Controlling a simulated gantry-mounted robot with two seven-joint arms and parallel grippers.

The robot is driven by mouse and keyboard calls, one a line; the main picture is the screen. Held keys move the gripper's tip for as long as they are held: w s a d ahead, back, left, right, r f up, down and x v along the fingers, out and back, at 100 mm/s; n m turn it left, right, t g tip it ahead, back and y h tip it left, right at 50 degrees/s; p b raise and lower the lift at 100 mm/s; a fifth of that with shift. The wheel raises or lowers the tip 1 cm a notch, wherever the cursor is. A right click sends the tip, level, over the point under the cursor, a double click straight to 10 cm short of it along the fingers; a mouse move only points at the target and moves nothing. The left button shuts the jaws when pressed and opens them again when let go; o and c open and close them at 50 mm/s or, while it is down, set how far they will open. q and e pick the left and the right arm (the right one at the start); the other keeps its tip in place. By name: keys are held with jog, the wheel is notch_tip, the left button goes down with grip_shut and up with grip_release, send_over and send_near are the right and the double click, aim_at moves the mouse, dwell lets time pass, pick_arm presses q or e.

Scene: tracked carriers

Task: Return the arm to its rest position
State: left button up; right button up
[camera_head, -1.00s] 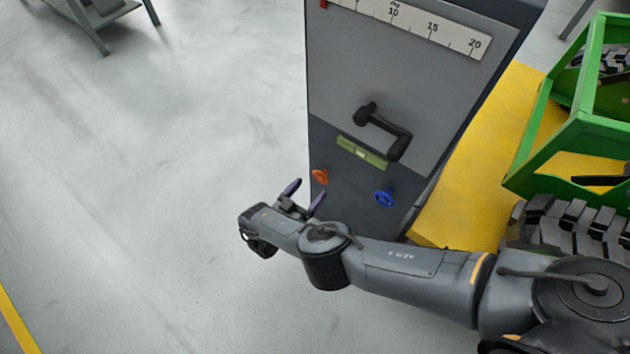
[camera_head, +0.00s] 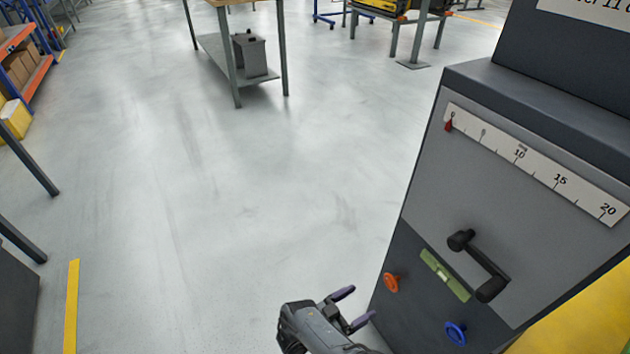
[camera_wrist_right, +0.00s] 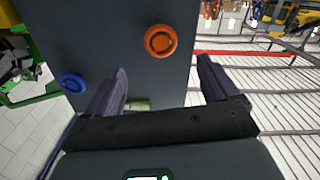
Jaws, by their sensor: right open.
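My right gripper (camera_head: 350,308) is low in the head view, in front of the lower left of a grey cabinet. Its two dark fingers are apart with nothing between them. In the right wrist view the open fingers (camera_wrist_right: 160,88) frame the dark lower face of the cabinet. Only the hand end of my right arm shows in the head view; the rest is below the frame. My left gripper is not in view.
The grey cabinet (camera_head: 440,205) carries a black crank (camera_head: 480,268), an orange knob (camera_head: 391,283), a blue knob (camera_head: 456,332), a green level (camera_head: 444,276) and a scale (camera_head: 535,165). A workbench (camera_head: 235,60) stands behind.

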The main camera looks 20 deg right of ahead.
jog(key=s+a+f+m+g+y+p, duration=0.1)
jog(key=s+a+f+m+y+p, duration=0.1)
jog(key=s+a+m+y+p, duration=0.25)
jog(key=s+a+f+m+g+y+p, duration=0.25)
jog(key=s+a+m+p, duration=0.2)
jog(key=s+a, duration=0.3)
jog(key=s+a+r+m+g+y+p, duration=0.2)
jog(key=s+a+r+m+y+p, duration=0.55)
jog(key=m, duration=0.85)
jog(key=s+d+r+m+t+y+p, duration=0.1)
jog(key=d+r+m+t+p, duration=0.1)
jog(key=d+r+m+p, duration=0.7)
jog(key=s+d+r+m+t+y+p, duration=0.15)
jog(key=d+r+m, duration=0.25)
jog(key=r+m, duration=1)
jog(key=d+r+m+t+y+p, duration=0.1)
jog(key=d+r+m+t+p, duration=0.1)
jog(key=d+r+m+p, duration=0.9)
jog(key=a+r+n+p, duration=0.1)
jog(key=a+r+p, duration=0.1)
jog(key=r+p, duration=1.4)
jog(key=a+r+n+p, duration=0.1)
jog(key=a+r+p, duration=0.1)
jog(key=r+p, duration=1.4)
notch_tip(320, 180, up, 8)
jog(key=shift+a+f, duration=0.1)
jog(key=shift+a, duration=0.1)
jog(key=shift+w, duration=0.1)
jog(key=shift+d, duration=0.1)
